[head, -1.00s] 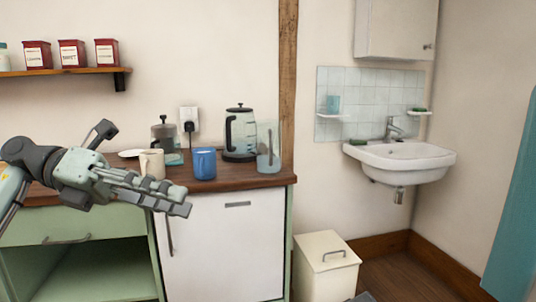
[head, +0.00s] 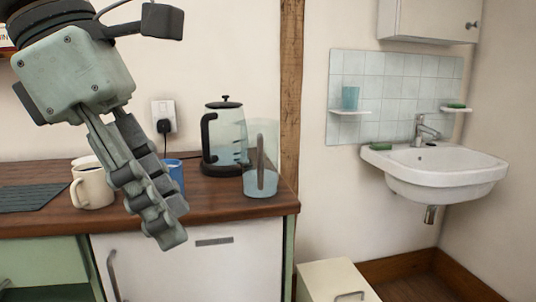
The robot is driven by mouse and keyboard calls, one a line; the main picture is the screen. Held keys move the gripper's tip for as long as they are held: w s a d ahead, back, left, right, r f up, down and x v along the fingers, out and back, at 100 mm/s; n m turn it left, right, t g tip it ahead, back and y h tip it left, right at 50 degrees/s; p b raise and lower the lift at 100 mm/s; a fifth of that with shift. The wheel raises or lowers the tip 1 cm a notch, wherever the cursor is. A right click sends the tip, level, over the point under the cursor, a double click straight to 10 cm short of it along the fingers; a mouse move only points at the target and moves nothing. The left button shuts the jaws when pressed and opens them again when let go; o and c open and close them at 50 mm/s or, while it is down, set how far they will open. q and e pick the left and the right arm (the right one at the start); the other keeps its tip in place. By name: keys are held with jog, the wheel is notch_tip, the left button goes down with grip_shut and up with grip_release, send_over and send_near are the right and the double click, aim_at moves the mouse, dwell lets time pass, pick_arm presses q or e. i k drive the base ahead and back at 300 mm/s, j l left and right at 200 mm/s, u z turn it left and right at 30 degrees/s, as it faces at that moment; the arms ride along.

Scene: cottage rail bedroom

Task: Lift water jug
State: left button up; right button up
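The water jug (head: 261,183) is a clear jug with a grey upright handle, standing at the right end of the wooden counter in the head view. Water shows in its lower part. My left gripper (head: 172,226) hangs at the left, fingers pointing down and slightly right, in front of the counter's front edge in the picture. It is apart from the jug, to its left. Its fingers overlap from this side, so their opening is unclear. It partly hides a blue mug (head: 176,174). My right gripper is not in view.
A glass kettle (head: 226,143) with a black handle stands just behind and left of the jug. A cream mug (head: 92,187) and dark mat (head: 32,198) lie left. A white bin (head: 335,281) stands below, right of the counter. A sink (head: 437,167) is on the right.

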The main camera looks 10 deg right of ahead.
aim_at(259, 136)
jog(key=i+l, duration=0.3)
jog(key=i, duration=0.15)
jog(key=i+l, duration=0.3)
jog(key=i, duration=0.2)
